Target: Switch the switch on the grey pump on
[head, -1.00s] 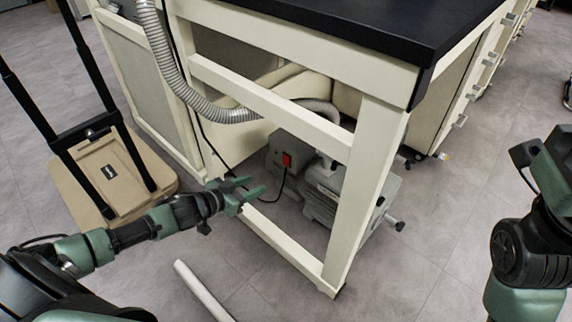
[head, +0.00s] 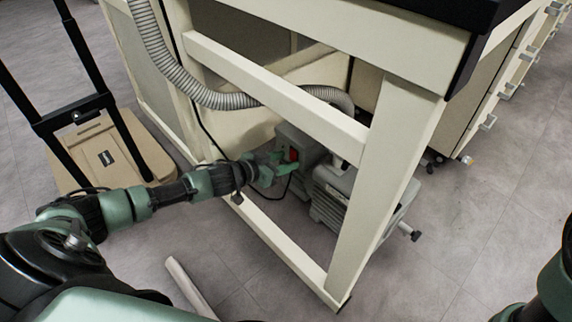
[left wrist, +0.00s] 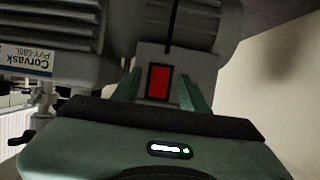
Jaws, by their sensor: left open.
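The grey pump (head: 335,196) stands on the floor under the cream bench frame. Its red switch (head: 293,155) is on the end of the grey housing; it also shows in the left wrist view (left wrist: 159,82), on a light plate. My left gripper (head: 274,168) reaches past the bench frame, close to the switch. In the left wrist view its green open fingers (left wrist: 160,84) lie either side of the switch, with nothing between them. I cannot tell whether they touch the housing. My right gripper is out of view.
The cream bench frame (head: 270,88) has a rail above my left arm and a front leg to its right. A ribbed hose (head: 188,86) and a black cable run near the pump. A beige trolley (head: 112,158) stands at left. A pale tube (head: 187,285) lies on the floor.

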